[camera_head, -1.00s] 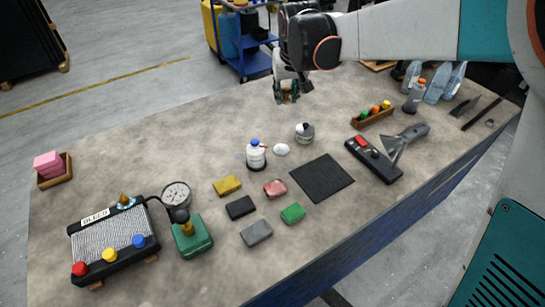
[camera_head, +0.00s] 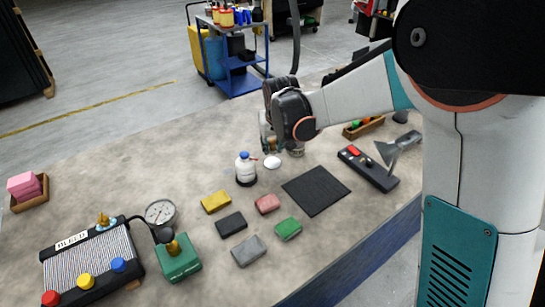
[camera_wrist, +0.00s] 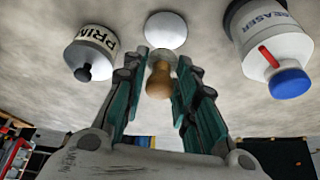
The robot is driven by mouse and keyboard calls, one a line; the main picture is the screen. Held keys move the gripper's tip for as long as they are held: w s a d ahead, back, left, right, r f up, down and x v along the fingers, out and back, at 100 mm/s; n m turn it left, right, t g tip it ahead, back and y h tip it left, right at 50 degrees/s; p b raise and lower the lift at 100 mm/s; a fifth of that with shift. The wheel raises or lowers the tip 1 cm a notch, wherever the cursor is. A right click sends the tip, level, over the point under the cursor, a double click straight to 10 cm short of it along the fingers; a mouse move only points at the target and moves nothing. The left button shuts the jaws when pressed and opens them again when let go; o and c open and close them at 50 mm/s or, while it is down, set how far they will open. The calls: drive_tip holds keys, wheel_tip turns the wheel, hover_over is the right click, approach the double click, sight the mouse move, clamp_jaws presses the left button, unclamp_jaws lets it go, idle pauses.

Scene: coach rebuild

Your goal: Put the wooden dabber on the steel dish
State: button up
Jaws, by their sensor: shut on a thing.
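My gripper (camera_head: 268,143) is over the bench, just behind the steel dish (camera_head: 272,162) in the head view. The dish is a small, pale round disc lying flat. In the wrist view the wooden dabber (camera_wrist: 159,80), brown with a rounded end, stands between my gripper's two teal fingers (camera_wrist: 160,85), which are shut on it. The dish (camera_wrist: 166,30) shows beyond the dabber there, bright and bare. I cannot tell the exact height of the dabber above the bench.
A white degreaser bottle with a blue cap (camera_head: 245,168) stands left of the dish; it also shows in the wrist view (camera_wrist: 272,45). A primer pot (camera_wrist: 92,50) is on the dish's other side. A black mat (camera_head: 316,190) and several coloured blocks lie in front.

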sight(273, 151)
drive_tip(key=shift+f+b, duration=0.65)
drive_tip(key=shift+f, duration=1.5)
drive_tip(key=shift+f, duration=0.15)
drive_tip(key=o, duration=1)
drive_tip(key=shift+c, duration=0.2)
drive_tip(key=p+v, duration=0.3)
drive_tip(key=v, duration=0.9)
drive_tip(key=shift+p, duration=0.4)
